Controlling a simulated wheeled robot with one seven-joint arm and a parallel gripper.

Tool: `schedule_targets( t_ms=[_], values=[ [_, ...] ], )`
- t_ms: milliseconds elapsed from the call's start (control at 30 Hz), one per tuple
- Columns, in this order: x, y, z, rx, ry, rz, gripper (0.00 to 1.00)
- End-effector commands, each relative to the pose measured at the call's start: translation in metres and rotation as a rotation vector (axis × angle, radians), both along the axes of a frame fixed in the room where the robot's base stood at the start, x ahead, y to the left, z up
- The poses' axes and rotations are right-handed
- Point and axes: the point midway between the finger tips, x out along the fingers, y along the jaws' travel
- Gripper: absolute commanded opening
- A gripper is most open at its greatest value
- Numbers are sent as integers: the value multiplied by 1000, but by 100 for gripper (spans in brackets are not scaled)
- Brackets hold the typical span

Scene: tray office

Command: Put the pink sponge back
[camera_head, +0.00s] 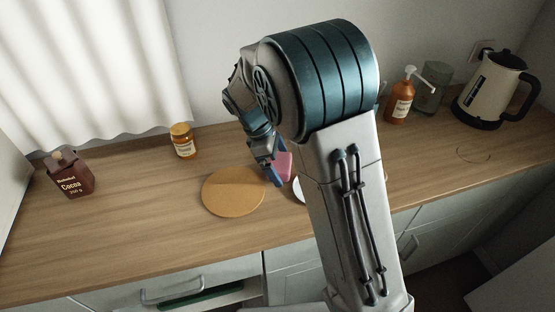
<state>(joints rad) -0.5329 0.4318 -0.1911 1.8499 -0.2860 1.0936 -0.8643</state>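The pink sponge (285,164) shows as a small pink block right beside my gripper's fingers, partly covered by them and by my arm. My gripper (275,178) points down over the counter, just right of the round tan board (233,192). One blue finger shows clearly in front of the sponge's left side. The other finger is not clearly visible, so I cannot tell whether the fingers are closed on the sponge or whether it touches the counter. A white rim of a dish (296,190) shows just below the sponge, mostly hidden by my arm.
On the wooden counter (130,225) stand a cocoa carton (71,176) at left, an orange-brown jar (183,141) at the back, and a pump bottle (400,103), a grey-green canister (432,88) and a kettle (490,90) at right. A drawer (205,297) below is partly open. The left front counter is clear.

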Motion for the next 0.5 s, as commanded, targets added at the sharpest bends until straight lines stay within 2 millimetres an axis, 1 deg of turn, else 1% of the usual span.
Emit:
schedule_targets(
  t_ms=[200,300,367,467,500],
  values=[
    [0,0,1,0,0,0,100],
    [0,1,7,1,-1,0,100],
    [1,4,13,2,-2,1,100],
    [3,11,30,2,-5,1,100],
    [4,14,38,2,-5,1,100]
  ],
)
